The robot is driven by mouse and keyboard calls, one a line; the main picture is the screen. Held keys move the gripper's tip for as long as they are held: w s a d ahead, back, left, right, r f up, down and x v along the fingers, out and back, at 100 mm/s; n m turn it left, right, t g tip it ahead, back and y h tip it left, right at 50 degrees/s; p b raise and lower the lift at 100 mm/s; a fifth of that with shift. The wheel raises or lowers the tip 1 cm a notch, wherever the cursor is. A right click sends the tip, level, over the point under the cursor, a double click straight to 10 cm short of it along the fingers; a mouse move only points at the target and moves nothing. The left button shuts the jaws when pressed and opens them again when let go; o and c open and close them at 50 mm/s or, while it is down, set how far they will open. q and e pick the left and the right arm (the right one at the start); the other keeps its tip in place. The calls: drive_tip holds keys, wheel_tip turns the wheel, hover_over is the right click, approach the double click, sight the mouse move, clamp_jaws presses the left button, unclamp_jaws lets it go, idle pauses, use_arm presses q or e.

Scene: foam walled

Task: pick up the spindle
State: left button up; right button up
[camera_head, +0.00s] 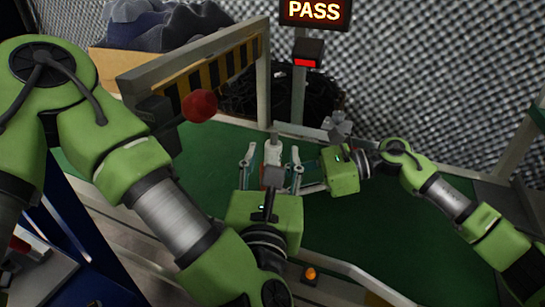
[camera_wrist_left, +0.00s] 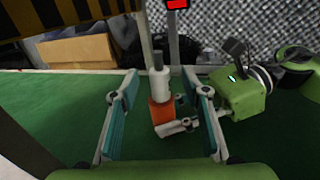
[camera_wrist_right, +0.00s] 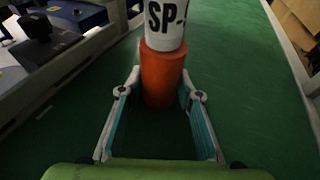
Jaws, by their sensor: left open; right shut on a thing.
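The spindle has an orange lower part, a white upper part marked "SP-" and a dark tip. It stands upright on the green surface, in the middle of the left wrist view (camera_wrist_left: 161,108) and at the top of the right wrist view (camera_wrist_right: 162,75). In the head view the grippers partly hide the spindle (camera_head: 272,155). My right gripper (camera_wrist_right: 160,88) is shut on the orange part from the side. My left gripper (camera_wrist_left: 162,88) is open, its fingers on either side of the spindle and apart from it.
A striped barrier (camera_head: 215,72) with a red knob (camera_head: 199,105) stands at the left. A post carries a red light (camera_head: 307,53) below a PASS sign (camera_head: 315,11). An orange button (camera_head: 311,273) is on the front rail. The green surface is clear at the right.

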sight(273, 144)
use_arm(q)
drive_tip(key=shift+w+d, duration=0.1)
drive_tip(key=shift+w, duration=2.5)
clamp_jaws()
